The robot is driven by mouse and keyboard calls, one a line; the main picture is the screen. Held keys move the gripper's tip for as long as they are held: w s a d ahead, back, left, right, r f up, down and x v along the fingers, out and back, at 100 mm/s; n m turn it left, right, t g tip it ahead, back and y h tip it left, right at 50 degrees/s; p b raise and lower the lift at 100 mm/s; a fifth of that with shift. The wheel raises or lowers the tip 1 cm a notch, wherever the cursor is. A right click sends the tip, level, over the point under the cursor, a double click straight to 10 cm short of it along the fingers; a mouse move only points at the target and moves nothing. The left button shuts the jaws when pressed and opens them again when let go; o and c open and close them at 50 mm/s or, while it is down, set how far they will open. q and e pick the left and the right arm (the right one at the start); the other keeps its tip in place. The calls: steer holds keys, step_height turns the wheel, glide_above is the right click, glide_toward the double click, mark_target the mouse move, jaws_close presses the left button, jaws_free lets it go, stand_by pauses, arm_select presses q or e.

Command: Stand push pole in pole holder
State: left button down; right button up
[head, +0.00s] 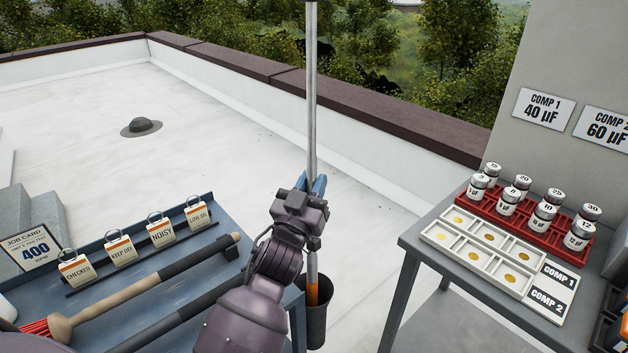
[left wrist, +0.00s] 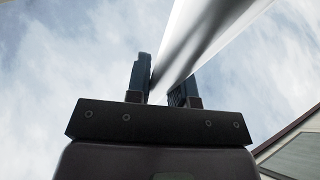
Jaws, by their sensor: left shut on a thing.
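The push pole (head: 311,90) is a long grey rod standing close to upright in the middle of the head view. Its top runs out of the picture. My left gripper (head: 312,186) is shut on the pole. The left wrist view also shows the pole (left wrist: 205,40) between the two fingers (left wrist: 165,88). Below my gripper, the pole's orange lower part is at the dark pole holder (head: 315,325), a cup by the blue bench's right end. The orange part shows inside the cup's mouth; its bottom end is hidden. My right gripper is not in view.
A blue bench (head: 180,262) on the left bears tags, a job card (head: 32,247) and long-handled tools. A grey table (head: 425,250) on the right bears a red rack (head: 530,228) of capacitors and a white tray (head: 475,250). Open roof lies between them.

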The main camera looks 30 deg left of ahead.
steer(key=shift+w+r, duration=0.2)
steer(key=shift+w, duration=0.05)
arm_select(q)
steer(key=c, duration=1.1)
jaws_free()
steer(key=shift+o, duration=0.9)
steer(key=shift+s+f, duration=0.1)
steer(key=shift+s, duration=0.05)
steer(key=v, duration=1)
steer(key=shift+s+b, duration=0.25)
steer(key=shift+b, duration=0.1)
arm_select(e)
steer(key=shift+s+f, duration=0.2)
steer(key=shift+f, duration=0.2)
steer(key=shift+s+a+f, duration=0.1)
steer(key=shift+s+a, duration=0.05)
arm_select(q)
steer(key=shift+f, duration=0.1)
